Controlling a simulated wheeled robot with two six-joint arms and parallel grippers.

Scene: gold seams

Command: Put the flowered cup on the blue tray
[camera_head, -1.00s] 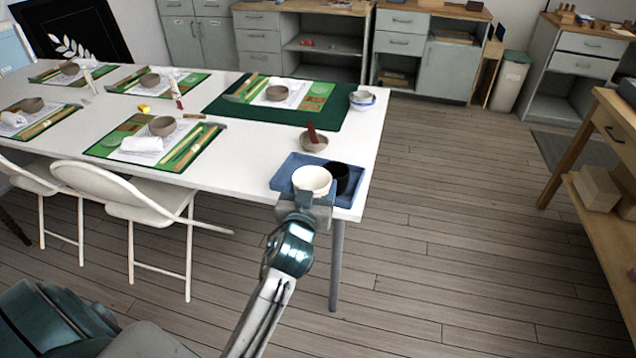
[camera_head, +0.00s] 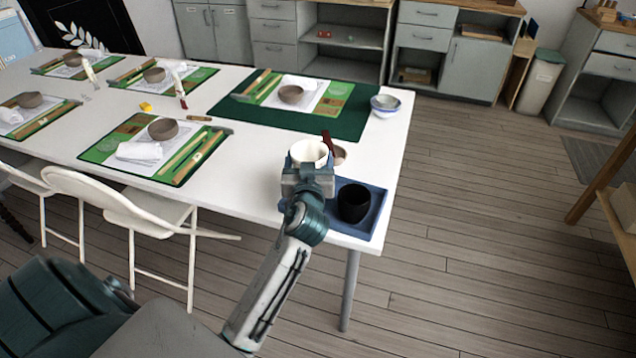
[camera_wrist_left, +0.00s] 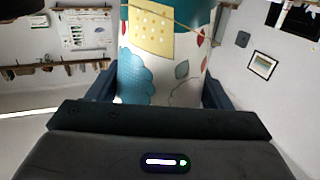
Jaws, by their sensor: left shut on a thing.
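The flowered cup (camera_head: 309,149) is white in the head view. The left wrist view shows its wall (camera_wrist_left: 160,60) close up, with a blue scalloped flower shape, a yellow dotted patch, small leaves and gold lines. My left gripper (camera_head: 308,168) is shut on it, one finger on each side, and holds it upright. The blue tray (camera_head: 368,230) lies at the table's near right corner, partly hidden by my gripper. In the head view the cup appears just beyond the tray's far left part; its height is hard to tell. My right gripper is not in view.
A black cup (camera_head: 354,203) stands on the tray's right part. A small bowl with a dark red object (camera_head: 328,142) is right behind the held cup, partly hidden. A bowl (camera_head: 385,104) stands near the right edge. Place settings fill the table's left; a white chair (camera_head: 110,205) stands in front.

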